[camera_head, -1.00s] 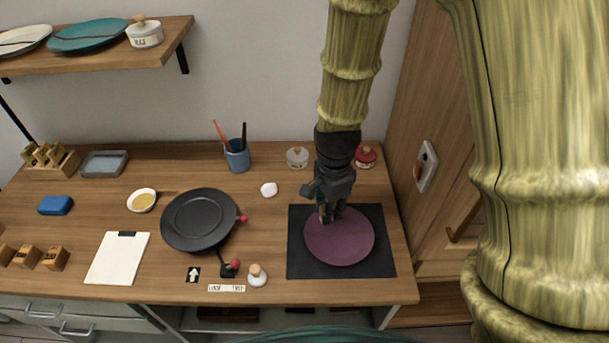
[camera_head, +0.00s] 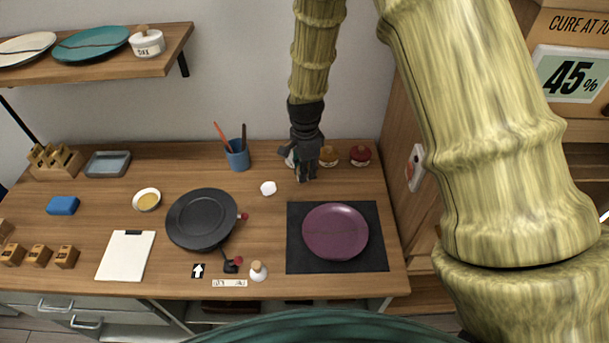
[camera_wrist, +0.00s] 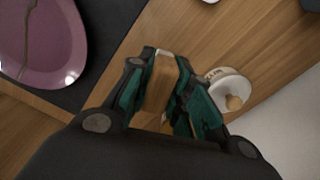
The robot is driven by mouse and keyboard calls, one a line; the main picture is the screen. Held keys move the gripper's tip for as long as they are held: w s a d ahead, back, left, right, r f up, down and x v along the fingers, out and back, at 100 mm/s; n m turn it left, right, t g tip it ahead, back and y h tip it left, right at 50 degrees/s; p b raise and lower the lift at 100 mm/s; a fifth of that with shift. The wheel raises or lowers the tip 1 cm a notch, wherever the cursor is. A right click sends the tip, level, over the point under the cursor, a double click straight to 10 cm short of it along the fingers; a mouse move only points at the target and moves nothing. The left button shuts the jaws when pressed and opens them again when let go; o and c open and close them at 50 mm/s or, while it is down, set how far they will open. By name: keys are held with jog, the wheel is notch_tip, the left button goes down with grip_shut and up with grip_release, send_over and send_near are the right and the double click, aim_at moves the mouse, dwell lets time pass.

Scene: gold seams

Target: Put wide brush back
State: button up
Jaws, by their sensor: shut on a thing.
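My gripper (camera_head: 307,176) is above the back of the worktop, right of the blue cup, pointing down. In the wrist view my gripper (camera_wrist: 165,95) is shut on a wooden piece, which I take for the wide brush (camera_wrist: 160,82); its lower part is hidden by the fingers. In the head view the held brush is too small and covered to make out. The blue cup (camera_head: 237,158) stands upright at the back with a red-orange stick and a dark stick in it.
The purple plate (camera_head: 335,230) lies on a black mat (camera_head: 377,262); a seam crosses it in the wrist view. Lidded jars, orange (camera_head: 328,157) and red (camera_head: 360,156), stand right of my gripper. A small white object (camera_head: 268,188) and black plate (camera_head: 201,219) lie left.

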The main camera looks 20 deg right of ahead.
jog(key=shift+f+p, duration=0.85)
jog(key=shift+f, duration=0.85)
jog(key=shift+f, duration=0.2)
jog(key=o, duration=0.9)
jog(key=shift+r, duration=0.1)
jog(key=shift+r+b, duration=2.05)
jog(key=shift+r, duration=4.05)
